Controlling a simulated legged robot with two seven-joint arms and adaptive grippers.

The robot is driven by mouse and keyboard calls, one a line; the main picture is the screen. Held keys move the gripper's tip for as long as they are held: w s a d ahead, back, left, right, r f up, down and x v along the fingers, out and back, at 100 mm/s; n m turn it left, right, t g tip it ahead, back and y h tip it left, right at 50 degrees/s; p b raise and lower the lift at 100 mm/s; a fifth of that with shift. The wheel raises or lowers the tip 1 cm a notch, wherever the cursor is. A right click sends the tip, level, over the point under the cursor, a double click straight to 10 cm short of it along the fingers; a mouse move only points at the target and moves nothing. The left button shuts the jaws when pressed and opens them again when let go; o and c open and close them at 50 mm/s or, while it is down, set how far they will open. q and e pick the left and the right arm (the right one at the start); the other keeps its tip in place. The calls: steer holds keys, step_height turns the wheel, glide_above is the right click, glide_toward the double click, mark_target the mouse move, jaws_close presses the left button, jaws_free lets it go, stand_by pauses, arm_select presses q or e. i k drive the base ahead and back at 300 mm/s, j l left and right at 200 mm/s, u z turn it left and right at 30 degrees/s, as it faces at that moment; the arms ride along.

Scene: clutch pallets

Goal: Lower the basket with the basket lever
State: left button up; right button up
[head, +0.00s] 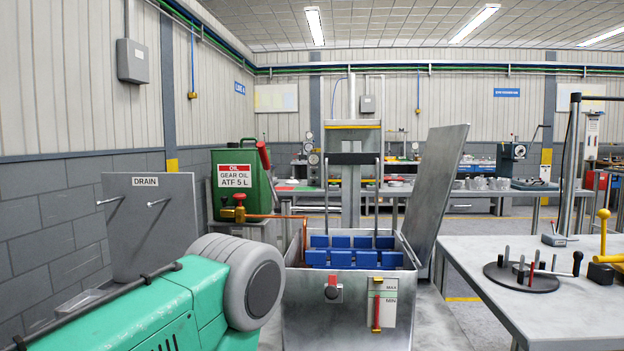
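An open grey metal tank (305,312) stands in the middle of the view. Inside it, several blue blocks (342,258) show above the front rim. Two upright rods rise from among them to a black crossbar (352,158), which looks like the basket's handle. The basket's floor and its depth in the tank are hidden by the front wall. A red-handled lever (263,156) slants upward at the tank's left, beside the oil can; I cannot tell if it is the basket lever. Neither of my grippers is in view.
A tilted grey lid (437,190) stands at the tank's right. A green oil can (236,186) and a DRAIN panel (150,225) are at left. The tank front has a red knob (333,291) and a MAX/MIN gauge (389,306). A table (560,310) with tools is at right.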

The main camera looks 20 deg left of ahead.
mark_target(260, 146)
steer(key=j+z, duration=0.15)
steer(key=j, duration=0.3)
steer(key=k+j+z, duration=0.15)
steer(key=j, duration=0.3)
steer(key=j+z, duration=0.15)
steer(key=j, duration=0.3)
steer(key=k+j+z, duration=0.2)
steer(key=j, duration=0.25)
steer(key=j+z, duration=0.15)
steer(key=j, duration=0.3)
steer(key=k, duration=0.05)
